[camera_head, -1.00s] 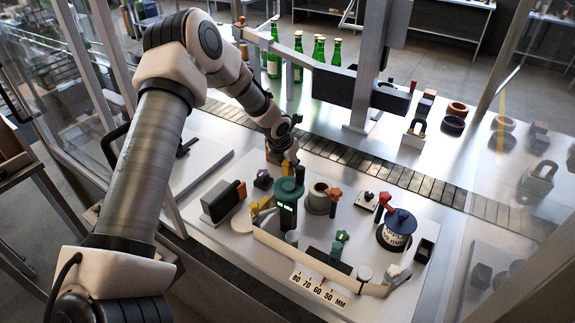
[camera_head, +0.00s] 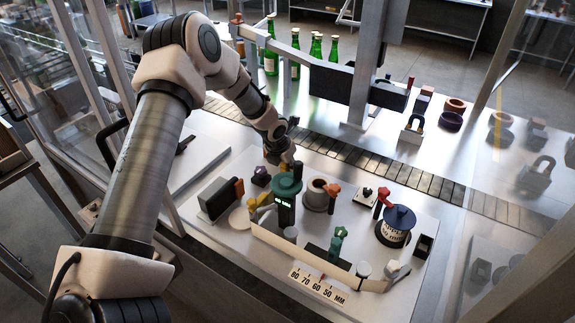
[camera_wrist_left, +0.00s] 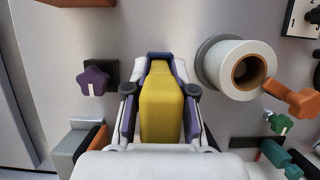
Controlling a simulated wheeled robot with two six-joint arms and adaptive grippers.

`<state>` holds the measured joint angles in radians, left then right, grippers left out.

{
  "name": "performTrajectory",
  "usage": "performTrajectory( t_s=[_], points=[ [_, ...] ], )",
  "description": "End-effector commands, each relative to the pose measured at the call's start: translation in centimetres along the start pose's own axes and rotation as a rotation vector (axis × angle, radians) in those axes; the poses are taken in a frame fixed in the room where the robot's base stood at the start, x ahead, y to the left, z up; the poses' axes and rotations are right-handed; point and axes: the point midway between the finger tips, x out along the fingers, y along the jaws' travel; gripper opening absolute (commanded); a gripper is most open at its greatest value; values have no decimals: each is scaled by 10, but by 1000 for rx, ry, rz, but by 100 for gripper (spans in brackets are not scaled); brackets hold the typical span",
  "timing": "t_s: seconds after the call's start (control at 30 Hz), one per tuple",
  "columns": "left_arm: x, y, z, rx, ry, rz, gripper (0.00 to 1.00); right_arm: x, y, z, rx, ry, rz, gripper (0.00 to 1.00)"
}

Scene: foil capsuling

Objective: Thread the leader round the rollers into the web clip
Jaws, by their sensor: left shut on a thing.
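My left gripper (camera_head: 284,163) is low over the back of the white panel (camera_head: 345,210), behind a green-topped post (camera_head: 286,188) with a lit display. In the left wrist view its fingers (camera_wrist_left: 160,88) are shut on a yellow piece (camera_wrist_left: 162,112). It lies between a purple knob (camera_wrist_left: 92,80) and a white roll (camera_wrist_left: 238,68) with a brown core. A thin pale strip (camera_head: 300,262), perhaps the leader, curves along the panel's front. Whether it joins the yellow piece is hidden. I cannot pick out the web clip for sure. My right gripper is not in view.
A dark blue-capped drum (camera_head: 397,225) stands at the panel's right, and a black block (camera_head: 218,200) at its left. An orange knob (camera_head: 333,190) and a teal knob (camera_head: 338,240) stick up. A millimetre scale (camera_head: 317,286) lies in front. Green bottles (camera_head: 270,55) stand behind.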

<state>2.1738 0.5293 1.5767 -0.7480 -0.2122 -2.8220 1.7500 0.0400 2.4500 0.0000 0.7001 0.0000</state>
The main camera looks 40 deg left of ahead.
Motion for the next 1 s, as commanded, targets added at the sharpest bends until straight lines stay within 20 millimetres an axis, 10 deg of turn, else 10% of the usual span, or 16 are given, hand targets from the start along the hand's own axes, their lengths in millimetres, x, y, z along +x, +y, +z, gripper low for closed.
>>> performTrajectory(
  t_s=[0.8, 0.83, 0.9, 1.0],
  points=[
    [15, -1, -6, 0, 0, 0, 0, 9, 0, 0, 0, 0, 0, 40],
    [15, -1, -6, 0, 0, 0, 31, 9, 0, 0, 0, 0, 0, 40],
    [15, -1, -6, 0, 0, 0, 54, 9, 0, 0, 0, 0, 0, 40],
    [15, -1, -6, 0, 0, 0, 54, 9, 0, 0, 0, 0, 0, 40]
  ],
)
